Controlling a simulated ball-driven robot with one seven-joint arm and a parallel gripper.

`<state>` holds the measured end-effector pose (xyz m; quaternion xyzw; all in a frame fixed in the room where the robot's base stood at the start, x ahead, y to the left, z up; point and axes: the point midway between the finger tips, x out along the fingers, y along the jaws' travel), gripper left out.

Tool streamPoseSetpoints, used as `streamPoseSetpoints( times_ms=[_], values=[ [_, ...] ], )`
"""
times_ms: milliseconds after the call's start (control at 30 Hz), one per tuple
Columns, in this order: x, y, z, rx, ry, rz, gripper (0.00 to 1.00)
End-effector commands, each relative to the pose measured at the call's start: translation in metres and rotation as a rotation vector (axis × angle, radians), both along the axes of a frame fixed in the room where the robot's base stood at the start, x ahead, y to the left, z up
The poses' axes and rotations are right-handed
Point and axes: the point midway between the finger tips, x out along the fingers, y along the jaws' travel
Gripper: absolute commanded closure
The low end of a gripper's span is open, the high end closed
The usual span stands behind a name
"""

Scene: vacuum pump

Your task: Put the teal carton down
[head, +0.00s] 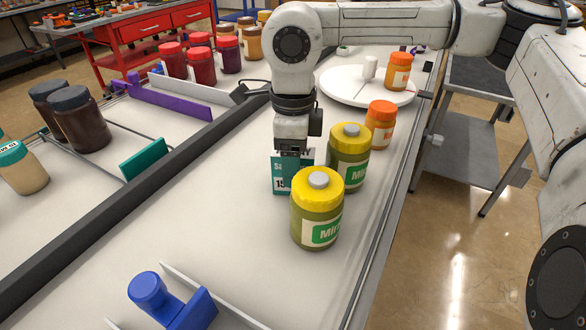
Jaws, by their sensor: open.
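The teal carton (282,184) stands upright on the white work surface (245,255), with a pale printed label on its front. My gripper (291,150) is directly above it, with its jaws open around or at the carton's top edge. The fingertips are partly hidden, so I cannot tell whether they touch the carton. A yellow-lidded green jar (317,222) stands in front and to the right of the carton and hides part of its right side.
A second yellow-lidded jar (347,170) and an orange jar (379,134) stand close by on the right. A white turntable (340,84) lies behind. A dark rail (130,196) runs along the left, and a blue stop (190,312) is in front. The surface front-left of the carton is clear.

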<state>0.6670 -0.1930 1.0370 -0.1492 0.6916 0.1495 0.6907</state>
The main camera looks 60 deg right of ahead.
Motion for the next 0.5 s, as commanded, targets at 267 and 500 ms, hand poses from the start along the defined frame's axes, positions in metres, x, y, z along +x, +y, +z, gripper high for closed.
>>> streamPoseSetpoints(
  times_ms=[267, 500],
  values=[
    [0.0002, 0.0003, -0.0061, 0.000, -0.001, 0.001, 0.34],
    [0.0002, 0.0002, -0.0058, 0.000, -0.001, 0.001, 0.53]
  ],
)
